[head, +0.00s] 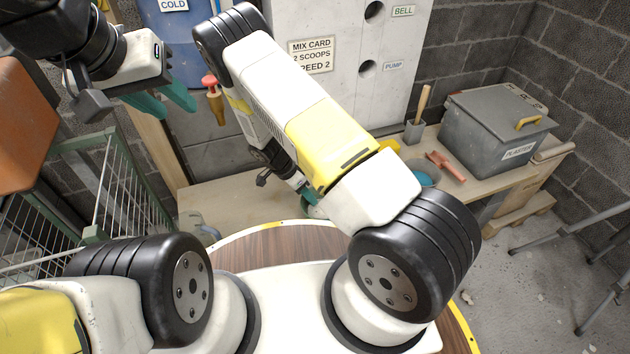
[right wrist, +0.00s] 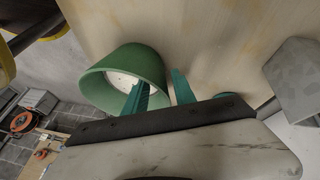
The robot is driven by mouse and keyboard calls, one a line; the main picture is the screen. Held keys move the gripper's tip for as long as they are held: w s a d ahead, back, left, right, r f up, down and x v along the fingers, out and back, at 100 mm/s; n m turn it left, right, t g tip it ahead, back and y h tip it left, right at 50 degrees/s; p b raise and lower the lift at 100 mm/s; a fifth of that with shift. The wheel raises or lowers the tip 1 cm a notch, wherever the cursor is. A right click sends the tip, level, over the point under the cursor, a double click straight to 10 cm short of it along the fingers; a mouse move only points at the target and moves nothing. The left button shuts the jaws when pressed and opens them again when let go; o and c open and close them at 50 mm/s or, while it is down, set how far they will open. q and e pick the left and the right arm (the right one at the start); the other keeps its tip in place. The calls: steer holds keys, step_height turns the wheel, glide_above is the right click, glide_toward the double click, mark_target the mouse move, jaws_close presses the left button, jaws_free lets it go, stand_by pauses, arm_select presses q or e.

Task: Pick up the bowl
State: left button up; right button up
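A green bowl (right wrist: 145,62) with a pale inside shows in the right wrist view, its mouth tilted toward the camera, close to a pale wooden surface. My right gripper (right wrist: 158,95) is open there: one teal finger overlaps the bowl's mouth, the other is to the right, outside it. Whether either finger touches the bowl I cannot tell. In the head view my right arm hides most of this spot; only a bit of green shows beneath the right gripper (head: 303,192). My left gripper (head: 163,100) is open and empty, raised at the upper left.
A bench at the right carries a grey lidded box (head: 495,130), a grey tub with blue contents (head: 425,172), and a red tool (head: 446,166). A wire cage (head: 95,190) stands at the left, a tripod (head: 590,235) at the right. A grey block (right wrist: 297,80) flanks the right gripper.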

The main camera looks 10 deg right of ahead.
mark_target(319, 207)
steer(key=x, duration=0.4)
steer(key=shift+d, duration=0.25)
jaws_close()
steer(key=shift+w, duration=0.1)
stand_by(1.0)
